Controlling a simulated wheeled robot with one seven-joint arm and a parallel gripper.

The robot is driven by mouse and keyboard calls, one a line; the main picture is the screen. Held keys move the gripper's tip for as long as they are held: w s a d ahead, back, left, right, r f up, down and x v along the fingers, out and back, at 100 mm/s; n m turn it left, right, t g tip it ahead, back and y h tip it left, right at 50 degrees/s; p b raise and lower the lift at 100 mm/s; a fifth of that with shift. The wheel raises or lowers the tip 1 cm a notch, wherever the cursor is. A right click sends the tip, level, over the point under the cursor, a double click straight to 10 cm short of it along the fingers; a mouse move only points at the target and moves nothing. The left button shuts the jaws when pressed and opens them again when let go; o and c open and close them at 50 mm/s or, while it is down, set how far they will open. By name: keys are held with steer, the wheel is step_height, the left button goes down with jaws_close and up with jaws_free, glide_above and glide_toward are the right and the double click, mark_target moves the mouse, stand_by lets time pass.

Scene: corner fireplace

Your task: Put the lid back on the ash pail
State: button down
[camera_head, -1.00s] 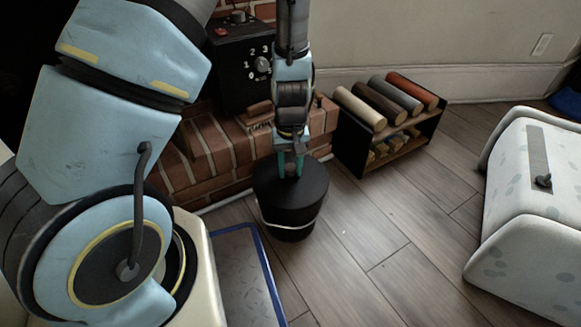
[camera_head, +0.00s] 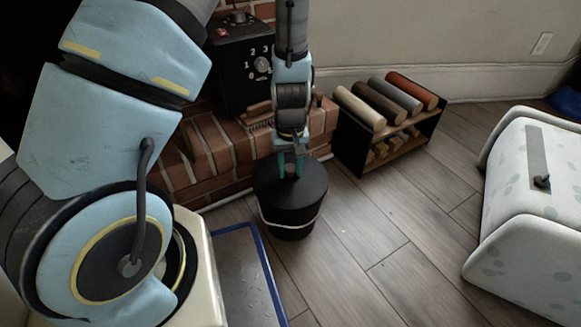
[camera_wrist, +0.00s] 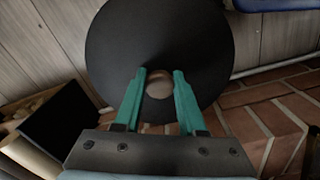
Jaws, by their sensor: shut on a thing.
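The black ash pail (camera_head: 289,219) stands upright on the floor in front of the brick hearth, with its pale wire handle hanging around its side. The round black lid (camera_head: 305,186) sits at the pail's top and looks level; I cannot tell whether it is fully seated. In the wrist view the lid (camera_wrist: 160,40) fills the top middle and hides the pail below.
The brick hearth (camera_head: 210,160) is close behind the pail, with a black dial box (camera_head: 243,65) on it. A rack with several rolls (camera_head: 385,110) stands to the right. A pale spotted padded block (camera_head: 525,215) is far right. Open wood floor (camera_head: 370,235) lies between.

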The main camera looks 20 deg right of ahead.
stand_by(0.3)
jaws_free()
stand_by(0.6)
steer(key=shift+r, duration=0.15)
steer(key=shift+r+p, duration=3.4)
steer(key=shift+p, duration=0.25)
jaws_close()
